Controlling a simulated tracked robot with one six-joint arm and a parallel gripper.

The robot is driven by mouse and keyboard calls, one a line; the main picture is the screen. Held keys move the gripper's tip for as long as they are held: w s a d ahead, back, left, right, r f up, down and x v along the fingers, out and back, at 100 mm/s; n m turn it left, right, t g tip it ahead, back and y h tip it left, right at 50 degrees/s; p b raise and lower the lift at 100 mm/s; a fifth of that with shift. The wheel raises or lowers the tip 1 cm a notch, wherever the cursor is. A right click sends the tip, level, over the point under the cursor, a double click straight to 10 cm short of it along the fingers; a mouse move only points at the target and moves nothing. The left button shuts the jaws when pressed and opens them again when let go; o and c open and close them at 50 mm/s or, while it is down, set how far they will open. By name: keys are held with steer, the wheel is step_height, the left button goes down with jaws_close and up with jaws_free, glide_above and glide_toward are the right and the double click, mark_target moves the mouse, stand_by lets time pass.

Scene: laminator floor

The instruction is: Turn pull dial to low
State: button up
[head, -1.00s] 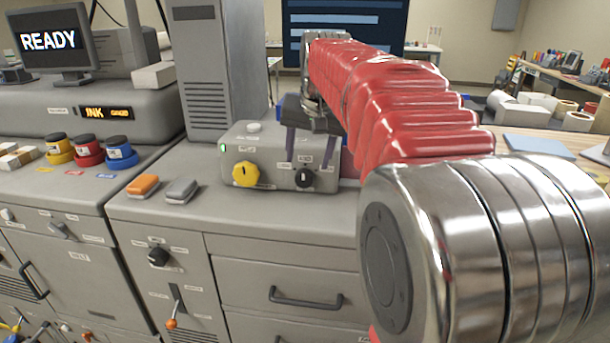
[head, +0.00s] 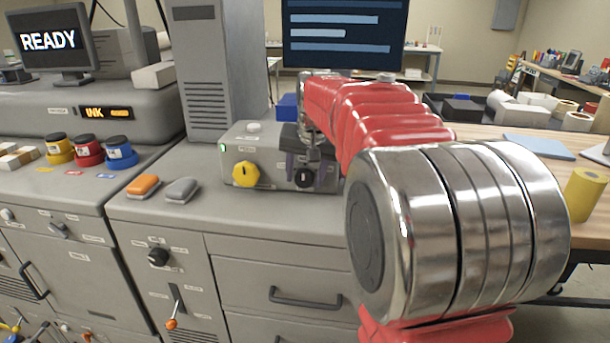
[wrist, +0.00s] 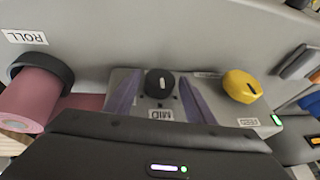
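A grey control box (head: 270,155) stands on the machine top. Its front bears a black dial (head: 304,178) at the right and a yellow knob (head: 245,174) at the left. My gripper (head: 306,176) is in front of the black dial. In the wrist view, the black dial (wrist: 159,83) shows a light pointer mark, with an upside-down MID label (wrist: 160,114) beside it. My gripper (wrist: 160,80) is open there, one purple finger on each side of the dial, with gaps visible. The yellow knob (wrist: 242,86) lies outside the fingers. I cannot tell which dial is named "pull".
A pink roll (wrist: 35,100) lies beside the box in the wrist view. Another black dial (head: 158,257) and an orange-tipped lever (head: 171,323) are on the cabinet front.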

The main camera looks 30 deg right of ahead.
steer(key=c, duration=0.8)
steer(key=shift+c, duration=0.2)
steer(key=shift+a, duration=0.1)
steer(key=shift+w+a+g+h, duration=0.2)
steer(key=shift+g+h, duration=0.6)
steer(key=shift+h, duration=0.1)
steer(key=h, duration=0.1)
steer(key=g+h, duration=0.1)
steer(key=n+g+h, duration=0.1)
steer(key=shift+w+a, duration=0.25)
steer(key=shift+a, duration=0.05)
steer(key=g+h, duration=0.1)
steer(key=n+g+h, duration=0.1)
steer(key=h, duration=0.1)
steer(key=g+h, duration=0.1)
steer(key=shift+w+a+f, duration=0.2)
steer(key=shift+a+f, duration=0.1)
steer(key=shift+f, duration=0.05)
steer(key=shift+n, duration=0.3)
steer(key=o, duration=1.1)
steer(key=shift+c, duration=0.2)
